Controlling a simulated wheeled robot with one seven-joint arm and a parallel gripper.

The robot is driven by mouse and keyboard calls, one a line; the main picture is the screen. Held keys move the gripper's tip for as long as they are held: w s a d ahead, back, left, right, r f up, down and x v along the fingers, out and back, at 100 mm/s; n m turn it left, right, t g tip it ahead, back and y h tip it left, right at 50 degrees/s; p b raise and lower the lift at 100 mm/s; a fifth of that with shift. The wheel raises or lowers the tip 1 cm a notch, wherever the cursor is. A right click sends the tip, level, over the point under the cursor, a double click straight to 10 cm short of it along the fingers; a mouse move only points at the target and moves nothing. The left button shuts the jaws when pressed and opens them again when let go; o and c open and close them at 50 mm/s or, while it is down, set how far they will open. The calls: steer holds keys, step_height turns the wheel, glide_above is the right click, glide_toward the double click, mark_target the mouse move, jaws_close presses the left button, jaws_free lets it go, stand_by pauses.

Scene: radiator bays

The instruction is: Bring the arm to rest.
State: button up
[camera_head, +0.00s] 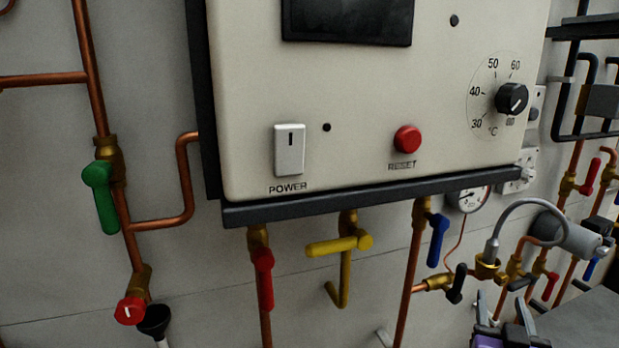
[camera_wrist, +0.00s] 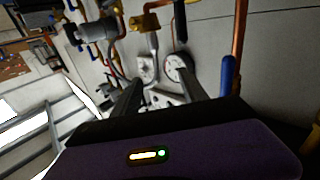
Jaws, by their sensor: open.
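My gripper (camera_head: 499,310) is low at the right of the head view, its purple body cut by the bottom edge. In the wrist view my gripper (camera_wrist: 160,86) shows two dark fingers spread apart with nothing held between them. A round gauge (camera_wrist: 178,66) and a white fitting show beyond the fingertips; their distance cannot be told. In the head view the pale boiler panel (camera_head: 350,110) is above and to the left of my gripper.
Under the boiler hang a red lever (camera_head: 264,278), a yellow lever (camera_head: 338,245) and a blue lever (camera_head: 437,240). A gauge (camera_head: 468,199) and a grey hose (camera_head: 520,207) are above my gripper. Copper pipes with valves crowd the right. Bare wall shows at lower left.

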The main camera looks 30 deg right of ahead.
steer(key=a+f+n+t+y, duration=0.2)
steer(key=a+n+t+y, duration=0.2)
steer(key=a, duration=0.7)
steer(key=a+f+n+t+y, duration=0.25)
steer(key=a+n+y, duration=0.2)
steer(key=a, duration=0.55)
steer(key=s+a+f+n+g+y, duration=0.1)
steer(key=s+a+f+y, duration=0.2)
steer(key=s+a, duration=0.4)
steer(key=s+a+f+n+y, duration=0.1)
steer(key=s+a+f+y, duration=0.2)
steer(key=s+a, duration=0.3)
steer(key=s+y, duration=0.1)
steer(key=s, duration=0.2)
steer(key=shift+s+a+g, duration=0.3)
steer(key=shift+a+g, duration=0.05)
steer(key=shift+a, duration=0.05)
steer(key=shift+d, duration=0.1)
